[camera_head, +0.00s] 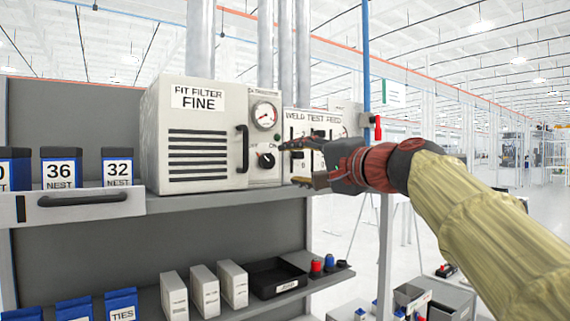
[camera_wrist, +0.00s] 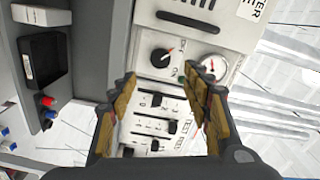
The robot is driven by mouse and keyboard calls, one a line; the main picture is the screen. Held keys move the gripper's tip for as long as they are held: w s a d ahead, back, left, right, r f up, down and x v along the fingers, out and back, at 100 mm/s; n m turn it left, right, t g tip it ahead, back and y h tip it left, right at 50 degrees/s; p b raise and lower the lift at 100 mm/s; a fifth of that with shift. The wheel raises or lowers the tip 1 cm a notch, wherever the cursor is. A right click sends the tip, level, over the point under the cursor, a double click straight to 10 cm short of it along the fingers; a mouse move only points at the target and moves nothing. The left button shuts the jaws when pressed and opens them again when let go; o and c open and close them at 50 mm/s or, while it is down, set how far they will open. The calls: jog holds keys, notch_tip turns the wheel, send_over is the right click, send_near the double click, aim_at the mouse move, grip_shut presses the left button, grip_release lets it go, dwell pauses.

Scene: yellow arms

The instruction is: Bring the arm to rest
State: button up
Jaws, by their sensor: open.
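My arm (camera_head: 480,215) in its yellow sleeve reaches in from the lower right in the head view. My gripper (camera_head: 291,165) is open, its two fingers apart and pointing left toward the control panel. It also shows in the wrist view (camera_wrist: 160,76), with nothing between its fingers. The gripper partly covers the weld test feed panel (camera_head: 300,121). I cannot tell the exact gap between fingertips and panel.
The fit filter box (camera_head: 196,140) with a black handle (camera_head: 243,149) stands on the shelf left of the gripper. A round gauge (camera_head: 264,115) is above the knob. A black tray (camera_head: 276,279) sits on the lower shelf. Free room lies right of the shelves.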

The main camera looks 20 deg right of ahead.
jog(key=shift+s+d, duration=0.2)
jog(key=shift+s, duration=0.5)
jog(key=s+d+f+n+g+h, duration=0.1)
jog(key=s+f+n+g, duration=0.15)
jog(key=f, duration=0.95)
jog(key=s+f+n+g+h, duration=0.15)
jog(key=f+g, duration=0.25)
jog(key=f, duration=0.9)
jog(key=s+a+f+n+g+h, duration=0.1)
jog(key=s+a+f+n+g, duration=0.1)
jog(key=s+f, duration=1)
jog(key=s+a+f+n+g+h, duration=0.2)
jog(key=s+f+n, duration=0.3)
jog(key=s+f, duration=0.8)
jog(key=shift+a+f+g, duration=0.25)
jog(key=shift+f+g, duration=0.3)
jog(key=shift+f, duration=0.7)
